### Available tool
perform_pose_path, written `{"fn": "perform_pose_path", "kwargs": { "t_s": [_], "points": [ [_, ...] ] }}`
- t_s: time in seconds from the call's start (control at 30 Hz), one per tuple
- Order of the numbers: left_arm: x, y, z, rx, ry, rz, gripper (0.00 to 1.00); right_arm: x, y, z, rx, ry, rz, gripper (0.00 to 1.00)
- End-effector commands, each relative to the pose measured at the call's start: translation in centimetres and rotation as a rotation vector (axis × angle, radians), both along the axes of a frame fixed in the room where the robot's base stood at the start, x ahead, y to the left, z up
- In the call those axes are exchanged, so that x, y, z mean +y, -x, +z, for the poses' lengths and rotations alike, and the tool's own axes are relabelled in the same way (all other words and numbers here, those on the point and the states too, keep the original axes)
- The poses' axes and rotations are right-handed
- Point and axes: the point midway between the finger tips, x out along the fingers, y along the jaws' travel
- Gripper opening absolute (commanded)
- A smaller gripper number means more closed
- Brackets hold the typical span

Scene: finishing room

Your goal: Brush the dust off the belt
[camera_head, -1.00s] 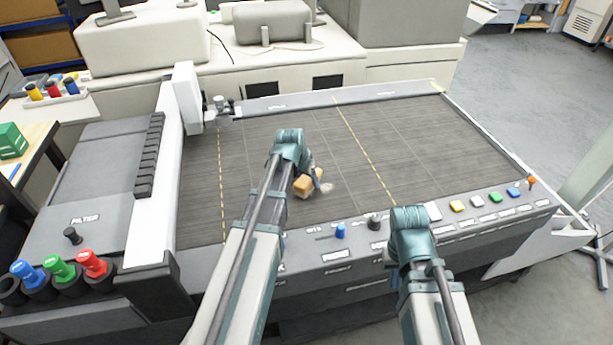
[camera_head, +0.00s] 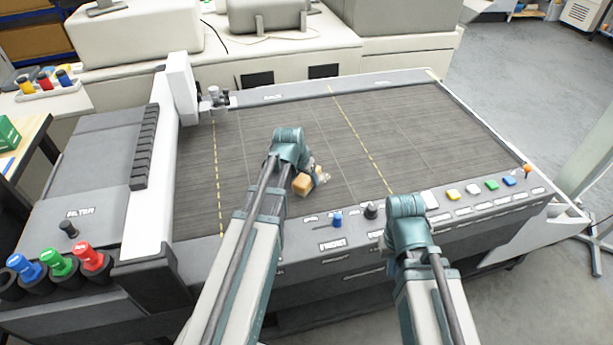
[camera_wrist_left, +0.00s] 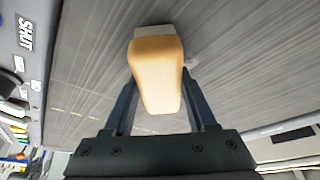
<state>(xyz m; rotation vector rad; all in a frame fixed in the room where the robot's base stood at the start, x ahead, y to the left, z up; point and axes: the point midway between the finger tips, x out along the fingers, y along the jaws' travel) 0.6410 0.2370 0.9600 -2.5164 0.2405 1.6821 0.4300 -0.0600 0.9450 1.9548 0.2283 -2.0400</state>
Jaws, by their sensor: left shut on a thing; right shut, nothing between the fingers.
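My left gripper (camera_wrist_left: 160,108) is shut on a brush (camera_wrist_left: 158,75) with a tan wooden handle; a pale grey end shows past the handle in the left wrist view. In the head view the brush (camera_head: 303,183) is low over the dark belt (camera_head: 270,130), near its front edge; whether it touches the belt cannot be told. A pale dust patch (camera_head: 324,177) is close at its right, partly hidden by the gripper. My right gripper (camera_head: 391,265) is shut and empty at the front console, mostly hidden behind its own arm.
A console with a blue knob (camera_head: 337,219), a black knob (camera_head: 371,210) and coloured buttons (camera_head: 472,189) runs along the belt's front. A white gantry (camera_head: 150,190) stands at the left. The belt's right half is clear.

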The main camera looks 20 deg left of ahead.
Motion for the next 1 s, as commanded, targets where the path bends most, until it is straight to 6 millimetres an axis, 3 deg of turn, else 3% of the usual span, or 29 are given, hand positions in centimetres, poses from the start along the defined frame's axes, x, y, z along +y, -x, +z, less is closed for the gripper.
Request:
{"fn": "perform_pose_path", "kwargs": {
  "t_s": [0.6,1.0],
  "points": [
    [0.0,0.0,5.7,-0.001,0.0,-0.001,0.0,0.0,0.0,5.7,0.0,0.0,0.0,0.0],
    [0.0,0.0,6.0,-0.001,0.0,0.0,0.0,0.0,0.0,5.9,0.0,0.0,0.0,0.0]
  ]
}}
